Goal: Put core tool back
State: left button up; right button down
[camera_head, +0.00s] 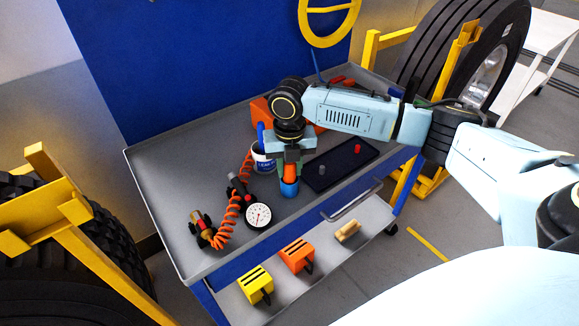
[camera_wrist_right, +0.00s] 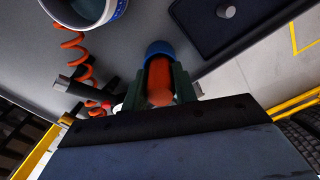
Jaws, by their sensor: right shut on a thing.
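My right gripper (camera_head: 290,165) reaches down over the cart top and is shut on the core tool (camera_head: 289,187), which has an orange body and a blue end. In the right wrist view the core tool (camera_wrist_right: 159,80) stands between the two dark green fingers, with its blue end away from the gripper. A dark tray (camera_head: 343,164) lies just right of the tool, holding a small grey piece and a small red piece. The tray also shows in the right wrist view (camera_wrist_right: 215,40). I cannot tell whether the tool touches the cart surface. My left gripper is not in view.
A white and blue bucket (camera_head: 262,160) stands left of the gripper. A pressure gauge (camera_head: 258,215) with a coiled orange hose (camera_head: 234,205) lies at the front left of the cart (camera_head: 170,190). Orange boxes stand behind the gripper. Wheels on yellow stands flank the cart.

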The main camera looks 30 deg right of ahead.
jog(key=c, duration=1.2)
grip_release()
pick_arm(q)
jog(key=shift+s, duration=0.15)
pick_arm(e)
jog(key=shift+o, duration=0.5)
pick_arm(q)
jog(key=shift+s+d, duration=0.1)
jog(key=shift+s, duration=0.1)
pick_arm(e)
jog(key=shift+r, duration=0.1)
jog(key=shift+r, duration=0.3)
notch_tip(320, 180, up, 11)
jog(key=shift+r+p, duration=0.1)
jog(key=shift+p, duration=0.9)
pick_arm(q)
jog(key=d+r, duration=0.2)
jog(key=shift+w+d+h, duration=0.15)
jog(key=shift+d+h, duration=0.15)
pick_arm(e)
jog(key=shift+s, duration=0.1)
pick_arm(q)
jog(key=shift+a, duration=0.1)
